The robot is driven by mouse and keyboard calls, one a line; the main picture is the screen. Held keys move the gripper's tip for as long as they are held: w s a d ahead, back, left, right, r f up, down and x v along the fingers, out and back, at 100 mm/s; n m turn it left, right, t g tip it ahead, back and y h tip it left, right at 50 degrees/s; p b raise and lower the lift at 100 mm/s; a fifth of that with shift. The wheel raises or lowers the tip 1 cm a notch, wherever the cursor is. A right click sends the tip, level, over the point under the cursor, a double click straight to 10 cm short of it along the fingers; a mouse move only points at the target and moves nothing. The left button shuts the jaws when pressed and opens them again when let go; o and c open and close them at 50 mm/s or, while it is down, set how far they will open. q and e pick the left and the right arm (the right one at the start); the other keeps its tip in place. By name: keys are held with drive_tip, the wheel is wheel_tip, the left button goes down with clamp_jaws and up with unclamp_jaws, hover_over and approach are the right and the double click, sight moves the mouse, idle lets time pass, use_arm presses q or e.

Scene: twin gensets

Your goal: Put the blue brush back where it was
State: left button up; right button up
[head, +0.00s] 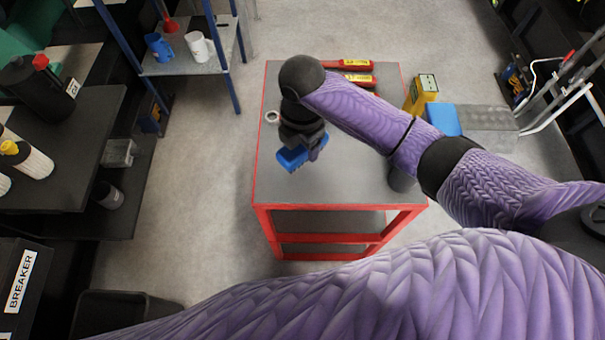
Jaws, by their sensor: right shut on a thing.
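The blue brush (293,158) is in my right gripper (304,146), which is shut on it. Brush and gripper show over the left part of the red cart's grey top (345,180). I cannot tell whether the brush touches the top or hangs above it. The fingers hide part of the brush. My left gripper is not in view.
Red-handled screwdrivers (358,79), a yellow box-shaped tool (421,93), a blue object (443,119) and a metal ring (272,117) are on or by the cart. A blue shelf holding a white jug (199,48) stands behind left. The cart's near top is clear.

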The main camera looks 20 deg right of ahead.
sight(304, 179)
drive_tip(key=shift+n, duration=0.4)
wheel_tip(304, 179, down, 11)
drive_tip(key=b, duration=0.4)
drive_tip(key=shift+s+r, duration=0.1)
drive_tip(key=shift+r, duration=0.2)
drive_tip(key=shift+f, duration=0.1)
drive_tip(key=o, duration=1.2)
drive_tip(key=shift+o, duration=0.2)
wheel_tip(304, 179, up, 12)
drive_tip(key=p, duration=0.4)
drive_tip(key=shift+a+f+p, duration=0.15)
drive_tip(key=shift+f+p, duration=0.05)
drive_tip(key=shift+p, duration=0.1)
drive_tip(key=shift+r, duration=0.35)
